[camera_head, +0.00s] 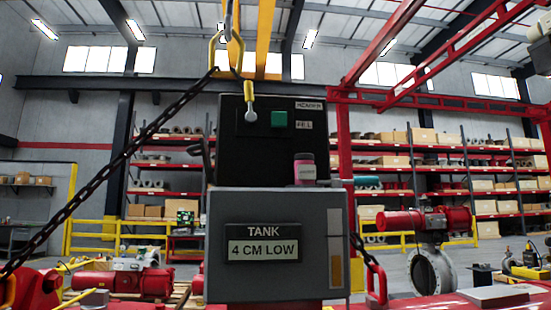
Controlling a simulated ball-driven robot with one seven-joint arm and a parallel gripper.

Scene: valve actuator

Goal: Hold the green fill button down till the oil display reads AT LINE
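The green fill button (279,119) is a square on the upper front of a black control box (240,160). A small label beside it (304,124) seems to read FILL. Below is a grey tank box (220,285) with a TANK plate and an oil display (263,250) that reads 4 CM LOW. A vertical sight gauge (335,230) at its right side is pale above and amber in its lower part. My gripper is not in view, and nothing is seen touching the button.
A yellow-and-silver part (249,100) is left of the button. A pink-labelled jar (304,170) stands on the tank box's right top. A dark chain (120,165) slopes down left from yellow lifting hardware (214,52). Red-and-grey valve equipment (430,265) stands to the right.

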